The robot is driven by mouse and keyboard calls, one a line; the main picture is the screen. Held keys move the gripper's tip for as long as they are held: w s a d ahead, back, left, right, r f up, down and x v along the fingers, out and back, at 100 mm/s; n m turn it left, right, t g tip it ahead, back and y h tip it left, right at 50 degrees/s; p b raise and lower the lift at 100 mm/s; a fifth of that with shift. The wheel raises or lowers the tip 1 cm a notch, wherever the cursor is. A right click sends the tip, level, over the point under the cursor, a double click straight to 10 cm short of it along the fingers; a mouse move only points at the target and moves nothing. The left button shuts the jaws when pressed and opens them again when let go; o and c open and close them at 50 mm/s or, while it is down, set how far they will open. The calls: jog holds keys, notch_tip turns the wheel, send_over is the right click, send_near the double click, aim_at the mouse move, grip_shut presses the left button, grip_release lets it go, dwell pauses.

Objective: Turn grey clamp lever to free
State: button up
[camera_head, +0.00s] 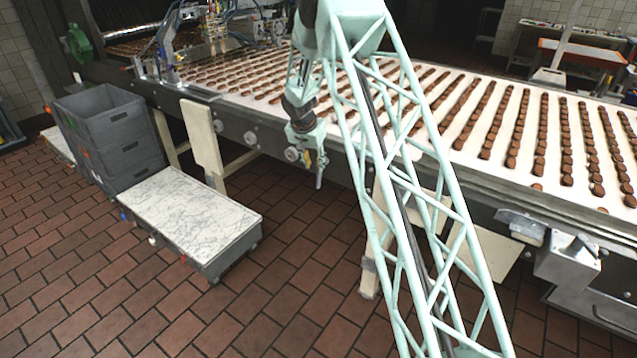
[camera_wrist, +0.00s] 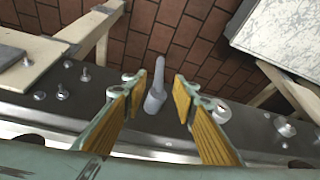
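The grey clamp lever (camera_wrist: 157,84) shows in the wrist view on the dark side rail, its arm pointing toward the floor at the top of the picture. My gripper (camera_wrist: 160,88) is open, with one yellow-padded finger on each side of the lever and a visible gap to each. Whether the fingertips reach down level with the lever is hard to tell. In the head view my gripper (camera_head: 317,160) is at the near side of the conveyor; the lever there cannot be clearly told from the fingers.
The conveyor (camera_head: 460,150) carries rows of chocolate-coloured pieces. Round bolts and knobs (camera_wrist: 284,127) sit on the rail beside the lever. Grey crates (camera_head: 110,140) and a white-topped low platform (camera_head: 185,208) stand to the left on the brick floor (camera_head: 110,290).

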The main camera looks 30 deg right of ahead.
aim_at(318, 179)
jog(key=shift+f, duration=0.1)
jog(key=shift+b+x, duration=0.55)
jog(key=shift+x, duration=6.25)
grip_shut()
